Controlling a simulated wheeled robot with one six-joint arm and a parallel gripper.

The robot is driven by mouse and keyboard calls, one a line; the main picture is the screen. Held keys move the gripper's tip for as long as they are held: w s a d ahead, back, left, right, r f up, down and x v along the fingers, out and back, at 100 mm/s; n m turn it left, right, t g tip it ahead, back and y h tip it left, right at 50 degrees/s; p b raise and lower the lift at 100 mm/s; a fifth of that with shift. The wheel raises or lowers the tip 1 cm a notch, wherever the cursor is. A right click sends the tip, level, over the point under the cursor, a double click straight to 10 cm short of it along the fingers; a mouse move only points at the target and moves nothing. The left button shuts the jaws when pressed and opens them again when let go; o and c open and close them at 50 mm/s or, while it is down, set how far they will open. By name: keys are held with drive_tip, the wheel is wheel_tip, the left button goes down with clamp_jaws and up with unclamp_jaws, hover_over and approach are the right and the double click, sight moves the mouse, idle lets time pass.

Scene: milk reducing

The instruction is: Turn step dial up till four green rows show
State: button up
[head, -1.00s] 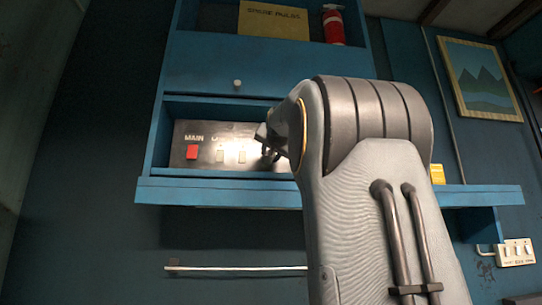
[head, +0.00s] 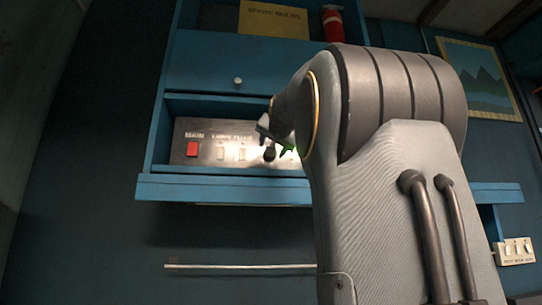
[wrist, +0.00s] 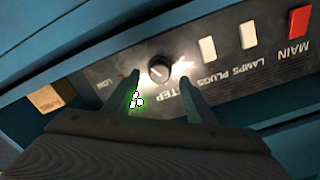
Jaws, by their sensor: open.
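My gripper (wrist: 160,80) is open, with one finger on each side of the dial. A gap shows between the fingers and the knob, and I cannot tell how deep they reach. A small cluster of bright green-white lights (wrist: 136,100) glows beside the left finger; its rows cannot be counted. In the head view my gripper (head: 272,143) is at the panel's right part, partly hidden by my arm.
The panel also has a red MAIN switch (head: 193,149) and white LAMPS and PLUGS switches (wrist: 207,48). A FUSES box (wrist: 52,98) lies left in the wrist view. The blue shelf edge (head: 220,186) runs below the panel, with another board above it.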

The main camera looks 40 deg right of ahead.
drive_tip(key=b+v, duration=0.1)
drive_tip(key=v, duration=0.3)
idle(0.5)
